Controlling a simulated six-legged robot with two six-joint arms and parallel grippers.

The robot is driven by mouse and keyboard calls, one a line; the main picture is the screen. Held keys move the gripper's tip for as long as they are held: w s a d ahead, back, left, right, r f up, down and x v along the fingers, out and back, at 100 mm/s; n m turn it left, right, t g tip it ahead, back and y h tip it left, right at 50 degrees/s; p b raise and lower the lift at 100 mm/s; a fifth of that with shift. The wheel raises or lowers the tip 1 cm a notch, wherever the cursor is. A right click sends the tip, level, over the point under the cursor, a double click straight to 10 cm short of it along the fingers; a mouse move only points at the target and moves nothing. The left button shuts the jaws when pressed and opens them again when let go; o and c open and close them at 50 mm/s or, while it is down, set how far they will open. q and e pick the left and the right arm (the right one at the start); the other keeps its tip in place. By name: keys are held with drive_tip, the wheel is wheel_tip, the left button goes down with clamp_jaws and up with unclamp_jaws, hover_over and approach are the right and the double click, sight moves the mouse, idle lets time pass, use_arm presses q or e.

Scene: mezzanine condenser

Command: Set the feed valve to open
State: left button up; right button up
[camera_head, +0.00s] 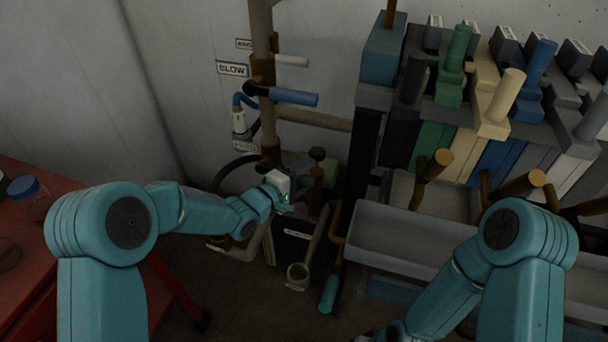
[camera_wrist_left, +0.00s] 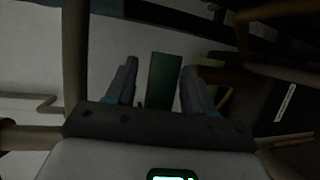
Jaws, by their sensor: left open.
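A brown vertical pipe (camera_head: 264,130) against the wall carries several valve handles. A white handle (camera_head: 292,61) and a blue handle (camera_head: 295,97) stick out to the right from it. A sign beside it reads BLOW; the smaller labels are too blurred to read, so I cannot tell which handle is the feed valve. My left gripper (camera_head: 303,169) is at the lower part of this pipework, below the blue handle. In the left wrist view my left gripper (camera_wrist_left: 158,66) is open, with a dark green block (camera_wrist_left: 163,82) showing between its fingers; contact is unclear.
A rack of coloured handled blocks (camera_head: 470,110) stands on the right, with a grey tray (camera_head: 400,240) below it. A red bench (camera_head: 25,270) with a blue-lidded jar (camera_head: 28,195) is on the left. Pipes crowd the area around my left gripper.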

use_arm(q)
clamp_jaws()
drive_tip(key=shift+r, duration=0.15)
wheel_tip(320, 180, up, 6)
drive_tip(key=a+n+t+h+p, duration=0.1)
drive_tip(key=n+h+p, duration=0.1)
drive_tip(key=n, duration=0.4)
drive_tip(key=shift+w+a+t, duration=0.3)
drive_tip(key=shift+a+t, duration=0.1)
